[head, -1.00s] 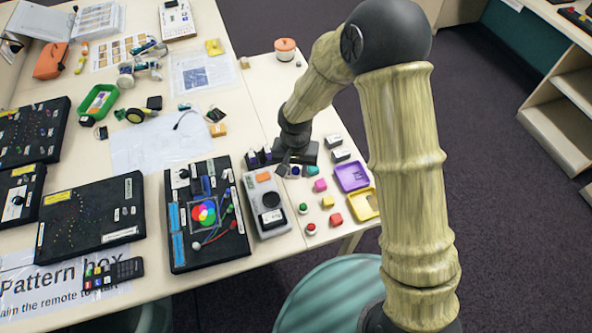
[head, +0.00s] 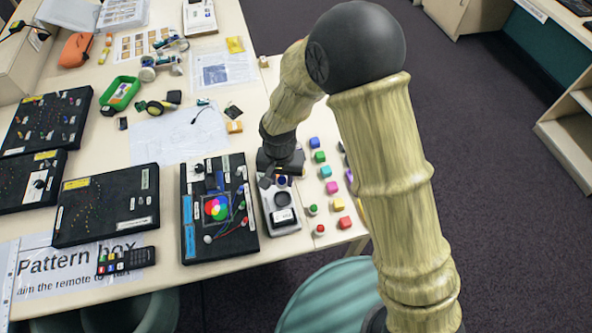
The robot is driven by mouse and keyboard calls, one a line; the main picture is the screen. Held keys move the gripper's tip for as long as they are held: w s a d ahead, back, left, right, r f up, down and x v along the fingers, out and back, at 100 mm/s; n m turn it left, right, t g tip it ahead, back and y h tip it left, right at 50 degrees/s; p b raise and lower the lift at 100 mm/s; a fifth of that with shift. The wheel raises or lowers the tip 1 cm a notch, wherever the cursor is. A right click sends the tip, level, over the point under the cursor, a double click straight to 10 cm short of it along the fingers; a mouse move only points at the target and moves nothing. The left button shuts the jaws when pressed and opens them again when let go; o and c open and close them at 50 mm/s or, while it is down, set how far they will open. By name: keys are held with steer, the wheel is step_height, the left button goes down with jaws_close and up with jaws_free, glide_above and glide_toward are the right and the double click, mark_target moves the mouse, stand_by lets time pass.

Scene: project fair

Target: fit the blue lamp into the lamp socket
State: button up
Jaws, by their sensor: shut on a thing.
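The blue lamp (head: 282,181) is a small dark-blue round piece, partly hidden between my gripper's fingers. My gripper (head: 281,180) is shut on it, over the far end of a grey box (head: 267,215). The box has a black round part (head: 283,199) on its top, near my gripper; I cannot tell whether this is the lamp socket. The far end of the box is covered by my gripper. I cannot tell whether the lamp touches the box.
A black panel with a colour wheel (head: 226,240) lies close on the left. My arm hides the trays.

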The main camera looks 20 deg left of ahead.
steer(key=shift+s, duration=0.1)
stand_by(0.3)
steer(key=shift+a+f+b, duration=0.1)
steer(key=shift+f+b, duration=2.45)
steer(key=shift+f, duration=0.95)
steer(key=shift+f+b, duration=0.55)
steer(key=shift+f, duration=0.05)
steer(key=o, duration=1.4)
steer(key=shift+r+p, duration=2.5)
steer(key=shift+r, duration=1.05)
